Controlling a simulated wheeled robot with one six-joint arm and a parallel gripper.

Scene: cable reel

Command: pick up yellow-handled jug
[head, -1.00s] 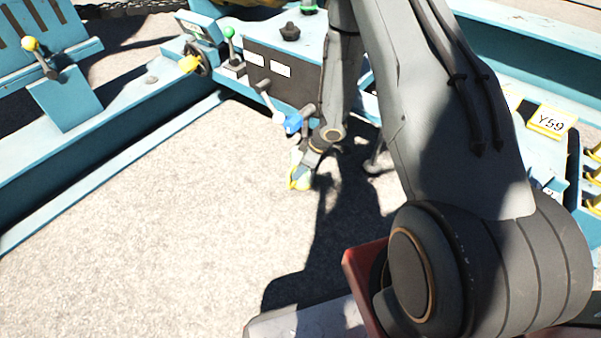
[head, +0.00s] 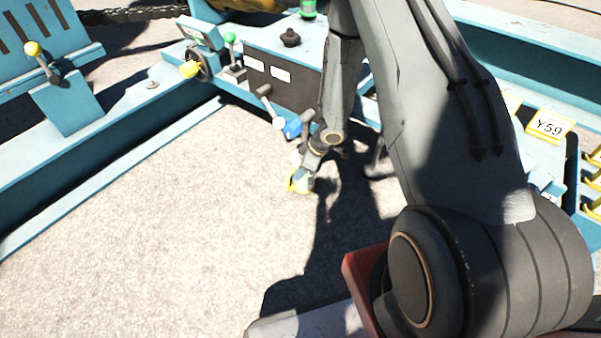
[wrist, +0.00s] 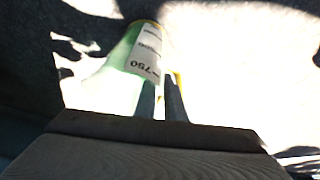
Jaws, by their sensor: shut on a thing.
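The jug (head: 297,185) shows in the head view as a small pale and yellow shape at my gripper's tip, low over the concrete. In the wrist view the jug (wrist: 121,72) has a pale green body and a white label with dark print. A bit of its yellow handle shows by the fingers. My gripper (wrist: 160,98) is shut on the jug's handle; the fingers cover most of it. In the head view my gripper (head: 303,177) points down and is partly hidden by the wrist. I cannot tell whether the jug touches the ground.
The blue machine frame (head: 100,150) runs along the left and back. A dark panel with levers (head: 268,95) stands just behind my gripper. A yellow tag marked Y59 (head: 550,124) is at the right. The concrete (head: 150,260) at the front left is clear.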

